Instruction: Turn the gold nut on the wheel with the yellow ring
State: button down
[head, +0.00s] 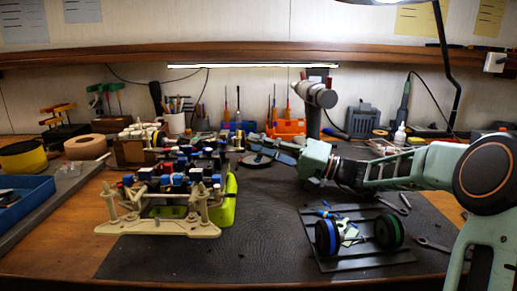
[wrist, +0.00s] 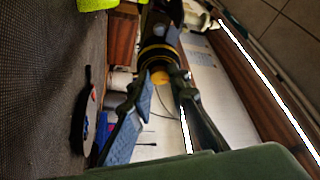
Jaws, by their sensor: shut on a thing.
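The wheel with the yellow ring (wrist: 158,52) is black and shows at the top centre of the wrist view. The gold nut (wrist: 160,77) sits at its near end, facing my gripper. My gripper (wrist: 163,80) has one finger on each side of the nut and is shut on it. In the head view my gripper (head: 256,147) reaches left from the arm toward the right end of the car (head: 175,180). There the yellow-ringed wheel and the nut are too small or hidden to tell clearly.
A wheel with a blue ring (head: 328,237) and one with a green ring (head: 389,231) stand on a black slatted tray (head: 365,262) at front right. A beige stand (head: 160,228) is at front left. Tools line the back wall. The dark mat (head: 270,220) is clear between stand and tray.

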jog(key=c, duration=1.8)
grip_release()
jog(key=shift+r, duration=0.1)
notch_tip(320, 180, up, 10)
jog(key=shift+d, duration=0.1)
